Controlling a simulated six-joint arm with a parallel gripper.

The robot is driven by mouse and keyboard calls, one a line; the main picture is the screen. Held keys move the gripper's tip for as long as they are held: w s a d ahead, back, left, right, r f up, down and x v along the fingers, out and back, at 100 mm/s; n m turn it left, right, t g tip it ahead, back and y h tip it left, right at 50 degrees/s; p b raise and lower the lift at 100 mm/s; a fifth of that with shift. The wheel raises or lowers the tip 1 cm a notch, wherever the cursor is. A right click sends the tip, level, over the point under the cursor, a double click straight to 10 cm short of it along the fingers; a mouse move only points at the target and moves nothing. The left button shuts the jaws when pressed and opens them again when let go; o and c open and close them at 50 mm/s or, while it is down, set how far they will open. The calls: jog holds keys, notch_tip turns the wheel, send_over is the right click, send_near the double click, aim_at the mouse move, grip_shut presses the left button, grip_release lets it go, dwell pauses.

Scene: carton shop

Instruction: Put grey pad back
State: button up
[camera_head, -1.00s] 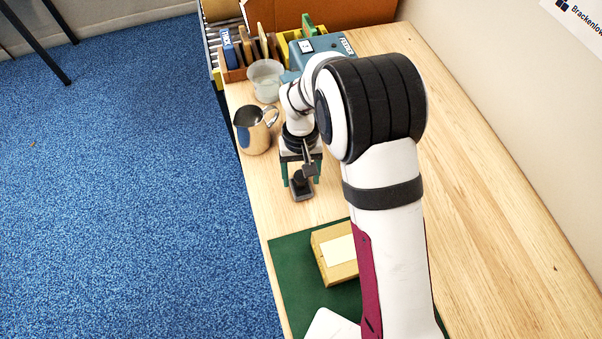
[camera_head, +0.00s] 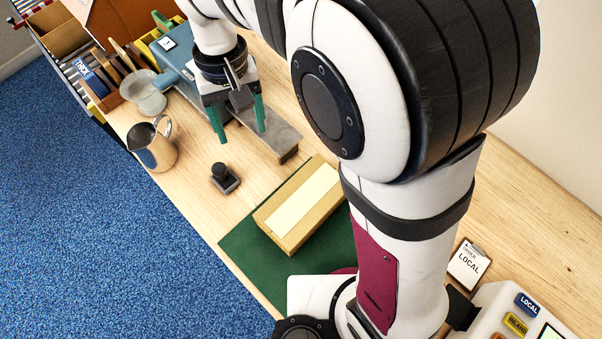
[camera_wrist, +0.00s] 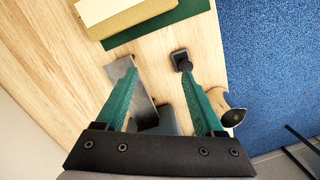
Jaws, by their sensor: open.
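The small dark grey pad (camera_head: 224,182) with a black knob on top stands upright on the bare wood, between the green mat and the metal jug. It also shows in the wrist view (camera_wrist: 181,61), near the tip of the right-hand finger. My gripper (camera_head: 238,120) has two teal fingers spread wide, with nothing held between them. In the head view it is above and to the right of the pad, apart from it. In the wrist view my gripper (camera_wrist: 158,80) is above the table, beside a flat grey metal bar (camera_wrist: 138,97).
The grey bar (camera_head: 275,132) juts from a blue device (camera_head: 178,68). A cardboard box (camera_head: 290,215) with a pale label lies on the green mat (camera_head: 240,245). Racks stand behind.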

jog(key=s+d+r+m+y, duration=0.1)
jog(key=s+d+r+m, duration=0.1)
jog(key=s+d+m, duration=0.3)
jog(key=s+d+r+m, duration=0.1)
jog(key=s+d+r, duration=0.15)
jog(key=d, duration=0.45)
jog(key=s+d+f+m+t, duration=0.1)
jog(key=s+d+f+m, duration=0.2)
jog(key=s, duration=0.6)
jog(key=shift+d+m+y, duration=0.3)
jog(key=shift+d+y, duration=0.1)
jog(key=shift+d, duration=0.3)
